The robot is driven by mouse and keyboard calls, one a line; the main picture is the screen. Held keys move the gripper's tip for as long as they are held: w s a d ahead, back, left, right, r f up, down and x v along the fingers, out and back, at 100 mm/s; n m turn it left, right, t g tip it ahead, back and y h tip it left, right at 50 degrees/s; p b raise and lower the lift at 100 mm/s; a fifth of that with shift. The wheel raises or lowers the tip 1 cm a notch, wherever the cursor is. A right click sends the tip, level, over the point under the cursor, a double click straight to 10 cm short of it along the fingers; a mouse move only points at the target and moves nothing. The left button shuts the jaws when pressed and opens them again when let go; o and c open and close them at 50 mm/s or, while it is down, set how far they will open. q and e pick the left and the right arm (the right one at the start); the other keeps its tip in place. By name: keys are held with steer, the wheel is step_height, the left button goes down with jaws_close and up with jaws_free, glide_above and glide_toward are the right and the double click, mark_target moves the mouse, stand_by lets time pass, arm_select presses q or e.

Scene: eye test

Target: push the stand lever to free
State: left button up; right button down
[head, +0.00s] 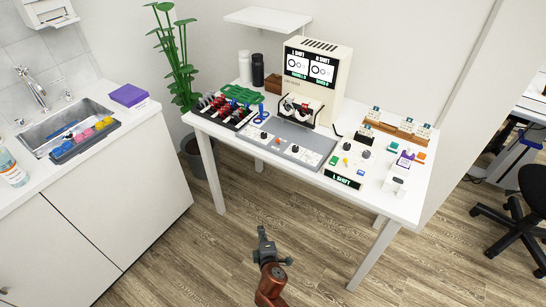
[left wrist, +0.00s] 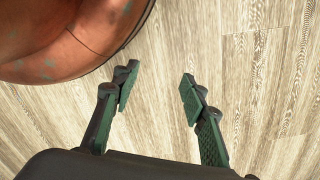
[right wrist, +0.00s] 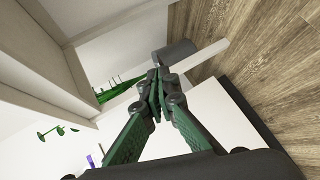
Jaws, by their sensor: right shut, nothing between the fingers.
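A grey panel (head: 255,136) lies along the front of the white table (head: 233,145). It carries black knobs and a small orange-red piece (head: 278,139) that may be a lever; I cannot tell which part is the stand lever or how it is set. A black stand (head: 297,112) holding test glasses is behind the panel. My right gripper (head: 262,233) is shut and empty, over the floor in front of the table and well apart from it. Its fingertips meet in the right wrist view (right wrist: 157,88). My left gripper (left wrist: 158,85) is open and empty above the floor; the head view does not show it.
A cream machine (head: 322,85) with two screens stands at the table's back. A lens rack (head: 222,110) is at its left end, and small blocks and a dark sign (head: 342,180) are on the right. A sink counter (head: 120,125) is at left.

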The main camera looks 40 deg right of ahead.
arm_select(q)
step_height(320, 180, up, 11)
steer(key=w+b, duration=0.2)
steer(key=b, duration=0.1)
steer(key=shift+w+d+r, duration=0.15)
steer(key=shift+w+d, duration=0.1)
arm_select(e)
steer(key=d+r+t+h, duration=0.1)
steer(key=r+h, duration=0.3)
steer(key=r, duration=1)
steer(key=d+r+m+t+h, duration=0.1)
steer(key=d+r+h, duration=0.2)
steer(key=r, duration=1.1)
steer(key=shift+s+d+r+t+h, duration=0.3)
steer(key=shift+s+d+r+h, duration=0.1)
steer(key=shift+d, duration=0.25)
